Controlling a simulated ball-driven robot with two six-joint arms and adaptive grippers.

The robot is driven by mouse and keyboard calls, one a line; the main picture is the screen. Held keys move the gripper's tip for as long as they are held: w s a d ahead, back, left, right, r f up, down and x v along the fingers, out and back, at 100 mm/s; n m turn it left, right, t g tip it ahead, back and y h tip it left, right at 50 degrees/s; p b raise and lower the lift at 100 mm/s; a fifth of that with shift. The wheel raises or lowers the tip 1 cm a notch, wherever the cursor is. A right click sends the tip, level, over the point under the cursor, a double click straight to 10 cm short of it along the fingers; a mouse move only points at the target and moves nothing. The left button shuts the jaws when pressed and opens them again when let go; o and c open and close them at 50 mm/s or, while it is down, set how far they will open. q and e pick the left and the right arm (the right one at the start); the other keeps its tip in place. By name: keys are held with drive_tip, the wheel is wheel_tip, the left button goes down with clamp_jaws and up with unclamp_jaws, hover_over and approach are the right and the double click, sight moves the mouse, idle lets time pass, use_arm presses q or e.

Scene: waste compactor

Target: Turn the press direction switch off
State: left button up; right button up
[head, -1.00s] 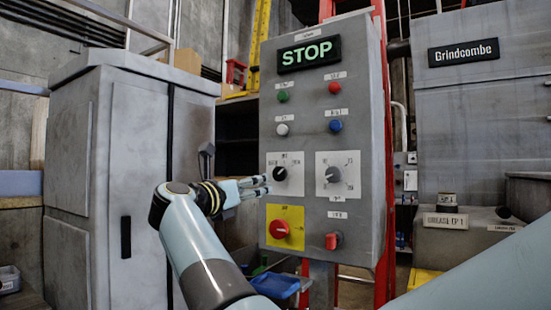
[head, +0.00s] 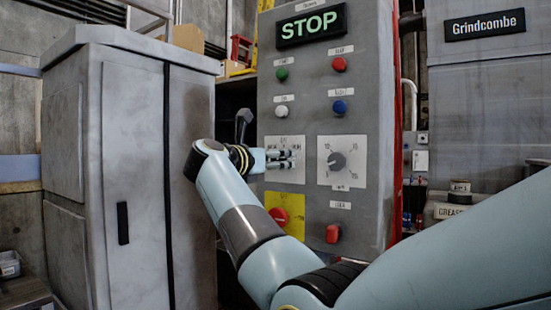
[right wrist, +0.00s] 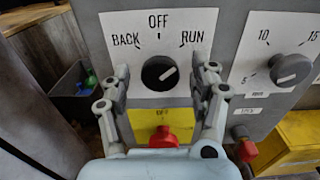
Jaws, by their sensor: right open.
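The press direction switch (right wrist: 160,74) is a round black knob on a white plate (right wrist: 150,25) marked BACK, OFF and RUN. Its white pointer line leans up and to the right, toward RUN. My right gripper (right wrist: 166,78) is open, with one finger on each side of the knob. The knob sits between the fingers, and I see gaps, so contact cannot be told. In the head view the right gripper (head: 290,158) covers the knob, and part of the plate (head: 298,177) shows around it. My left gripper is not in view.
A red knob on a yellow plate (right wrist: 148,118) sits just below. A second dial (right wrist: 291,69) is to the right, and a red switch (head: 333,233) is below that. Coloured buttons and a lit STOP sign (head: 311,26) are above. A grey cabinet (head: 130,170) stands at the left.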

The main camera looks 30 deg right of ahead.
drive_tip(key=shift+a, duration=0.1)
drive_tip(key=shift+c, duration=0.5)
drive_tip(key=c, duration=1)
use_arm(q)
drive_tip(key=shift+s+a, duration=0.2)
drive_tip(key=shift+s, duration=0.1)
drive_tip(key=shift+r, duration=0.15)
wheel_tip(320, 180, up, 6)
drive_tip(key=p, duration=0.6)
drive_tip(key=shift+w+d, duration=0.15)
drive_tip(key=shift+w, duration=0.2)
use_arm(e)
drive_tip(key=shift+w+r+n, duration=0.1)
drive_tip(key=shift+w+n, duration=0.05)
drive_tip(key=shift+n, duration=4.65)
use_arm(q)
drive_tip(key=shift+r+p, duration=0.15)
drive_tip(key=shift+p, duration=0.15)
